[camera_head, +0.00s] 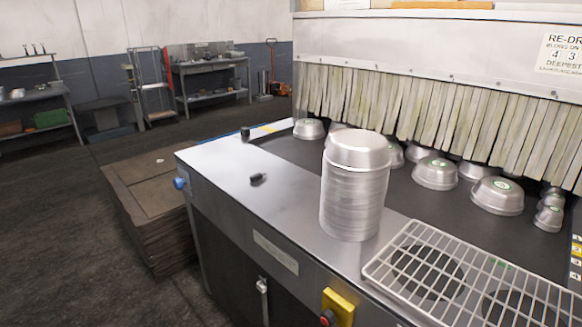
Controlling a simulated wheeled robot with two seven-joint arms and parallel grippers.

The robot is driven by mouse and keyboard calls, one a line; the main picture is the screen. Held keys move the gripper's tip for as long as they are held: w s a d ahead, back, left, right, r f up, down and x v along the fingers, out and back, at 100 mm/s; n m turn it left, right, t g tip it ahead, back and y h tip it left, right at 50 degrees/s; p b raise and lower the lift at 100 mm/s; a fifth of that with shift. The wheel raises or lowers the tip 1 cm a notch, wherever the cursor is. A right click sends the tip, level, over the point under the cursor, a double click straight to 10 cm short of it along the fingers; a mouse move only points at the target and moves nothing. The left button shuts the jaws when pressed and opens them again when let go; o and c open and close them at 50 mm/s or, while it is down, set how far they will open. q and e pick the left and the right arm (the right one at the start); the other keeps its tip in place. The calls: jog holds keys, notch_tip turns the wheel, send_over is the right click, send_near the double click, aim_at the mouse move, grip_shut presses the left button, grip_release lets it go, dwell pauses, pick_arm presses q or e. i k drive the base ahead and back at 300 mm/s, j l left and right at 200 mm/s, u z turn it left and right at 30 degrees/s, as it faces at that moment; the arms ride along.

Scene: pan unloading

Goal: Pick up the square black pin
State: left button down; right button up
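A small black pin-like piece (258,178) lies on the bare metal top of the machine, left of the tall stack of pans. A second small black piece (245,133) stands near the far left corner of that top. Both are too small to tell which is square. Neither of my grippers is in view.
A tall stack of silver pans (354,195) stands near the front edge. Several upturned pans (435,174) sit on the dark belt before a strip curtain (400,98). A wire rack (470,283) lies at the right. The metal top around the nearer black piece is clear.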

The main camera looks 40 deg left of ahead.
aim_at(253, 178)
jog(key=i+j+u, duration=0.1)
jog(key=j+u, duration=0.3)
jog(key=i+j+u, duration=0.1)
jog(key=j+u, duration=0.15)
jog(key=u, duration=0.15)
jog(key=i+j+u, duration=0.15)
jog(key=u, duration=0.25)
jog(key=k+j+z, duration=0.15)
jog(key=z, duration=1.85)
jog(key=u, duration=1.95)
jog(key=i+j+z, duration=0.15)
jog(key=j, duration=0.25)
jog(key=i+j+z, duration=0.1)
jog(key=j, duration=0.35)
jog(key=i+j+z, duration=0.15)
jog(key=i+j, duration=0.15)
jog(key=j, duration=0.15)
jog(key=i+j+z, duration=0.15)
jog(key=j, duration=0.3)
jog(key=i+j+z, duration=0.15)
jog(key=j, duration=0.3)
jog(key=j+z, duration=0.1)
jog(key=j, duration=0.35)
